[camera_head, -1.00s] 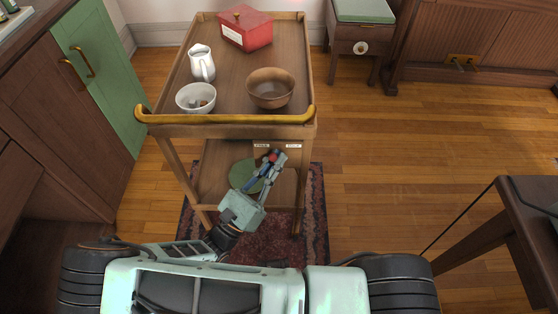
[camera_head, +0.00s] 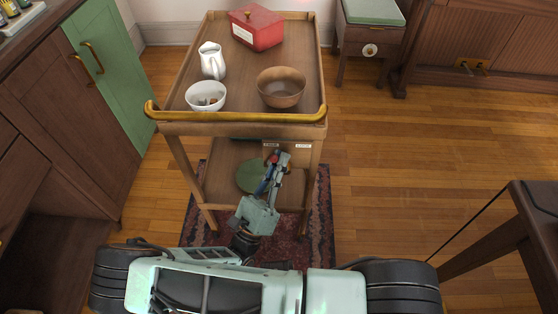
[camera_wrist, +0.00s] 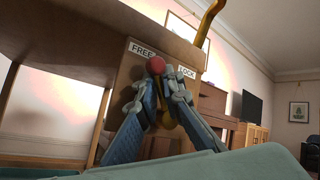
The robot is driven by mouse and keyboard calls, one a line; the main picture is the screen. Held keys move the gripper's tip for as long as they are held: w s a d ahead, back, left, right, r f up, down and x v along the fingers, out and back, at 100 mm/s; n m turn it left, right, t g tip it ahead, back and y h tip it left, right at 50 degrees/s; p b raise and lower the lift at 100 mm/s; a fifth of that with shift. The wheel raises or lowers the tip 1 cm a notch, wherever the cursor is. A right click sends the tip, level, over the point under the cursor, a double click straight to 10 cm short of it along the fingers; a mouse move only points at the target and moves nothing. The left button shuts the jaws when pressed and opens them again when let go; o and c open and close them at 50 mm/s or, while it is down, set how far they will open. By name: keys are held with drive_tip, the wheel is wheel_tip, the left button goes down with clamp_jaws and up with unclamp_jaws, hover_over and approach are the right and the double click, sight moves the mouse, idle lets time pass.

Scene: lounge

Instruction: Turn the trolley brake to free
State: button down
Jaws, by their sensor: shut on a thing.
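The trolley (camera_head: 240,131) stands ahead with its brake panel (camera_wrist: 185,53) under the top. In the wrist view the panel has a FREE label (camera_wrist: 142,50) on the left and a LOCK label (camera_wrist: 187,72) on the right. The brake lever (camera_wrist: 166,108) is brass with a red knob (camera_wrist: 155,65), which sits just below the right end of FREE. In the head view the knob (camera_head: 274,159) is nearly under the left label. My gripper (camera_wrist: 158,90) is shut on the lever below the knob, one finger each side. The fingers hide part of the lever.
The trolley top holds a white bowl (camera_head: 206,96), a jug (camera_head: 212,61), a brown bowl (camera_head: 281,87) and a red box (camera_head: 257,30). A green round thing (camera_head: 250,178) lies on the lower shelf.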

drive_tip(key=shift+a+r, duration=0.15)
drive_tip(key=shift+r, duration=0.05)
drive_tip(key=c, duration=2)
unclamp_jaws()
drive_tip(key=shift+c, duration=0.2)
drive_tip(key=shift+f, duration=0.1)
